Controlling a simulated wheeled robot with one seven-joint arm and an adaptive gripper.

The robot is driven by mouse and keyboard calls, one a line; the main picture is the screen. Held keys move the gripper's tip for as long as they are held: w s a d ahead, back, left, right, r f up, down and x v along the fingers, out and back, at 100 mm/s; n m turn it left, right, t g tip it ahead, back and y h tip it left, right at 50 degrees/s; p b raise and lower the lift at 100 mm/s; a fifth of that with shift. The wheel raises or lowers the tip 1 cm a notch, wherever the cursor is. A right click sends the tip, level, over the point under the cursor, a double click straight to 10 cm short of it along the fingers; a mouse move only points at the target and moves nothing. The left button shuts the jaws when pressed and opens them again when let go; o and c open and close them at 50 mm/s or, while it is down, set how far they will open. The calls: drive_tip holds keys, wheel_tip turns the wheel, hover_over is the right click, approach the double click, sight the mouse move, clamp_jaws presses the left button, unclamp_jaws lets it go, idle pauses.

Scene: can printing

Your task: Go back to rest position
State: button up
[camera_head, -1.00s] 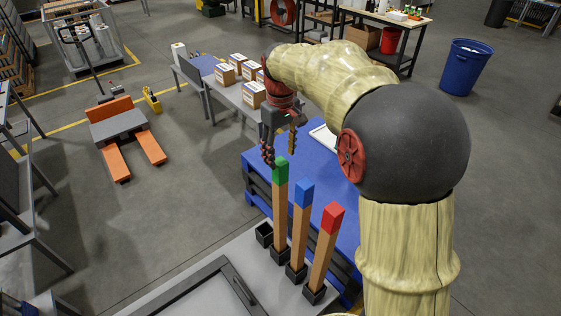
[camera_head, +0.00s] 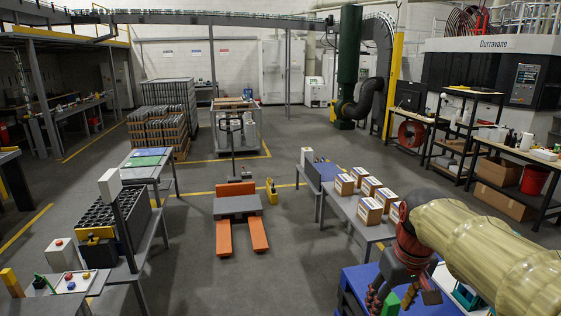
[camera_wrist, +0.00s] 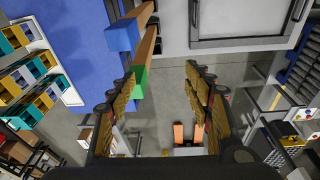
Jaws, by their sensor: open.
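My gripper (camera_head: 402,292) is at the lower right of the head view, open, with its dark red and tan fingers pointing down. It also shows in the wrist view (camera_wrist: 160,75), with nothing held between the spread fingers. A green-tipped wooden post (camera_head: 390,304) shows by the fingers at the bottom of the head view. In the wrist view its green tip (camera_wrist: 140,82) is beside the left finger; I cannot tell whether they touch. A blue-tipped post (camera_wrist: 122,36) stands farther up there.
A blue table (camera_head: 352,287) lies below my arm. Boxes (camera_head: 370,210) stand on a grey table behind it. An orange pallet jack (camera_head: 239,222) stands on the floor at centre. A left-hand table carries a crate (camera_head: 100,218). The floor between the tables is largely open.

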drive_tip(key=s+a+f+m+t, duration=0.1)
drive_tip(key=s+a+t, duration=0.15)
drive_tip(key=s, duration=0.55)
drive_tip(key=s+a+f+t, duration=0.1)
drive_tip(key=s+a, duration=0.2)
drive_tip(key=s, duration=0.6)
wheel_tip(320, 180, down, 20)
drive_tip(key=b, duration=2)
drive_tip(key=shift+w+a+f, duration=0.15)
drive_tip(key=shift+w, duration=0.25)
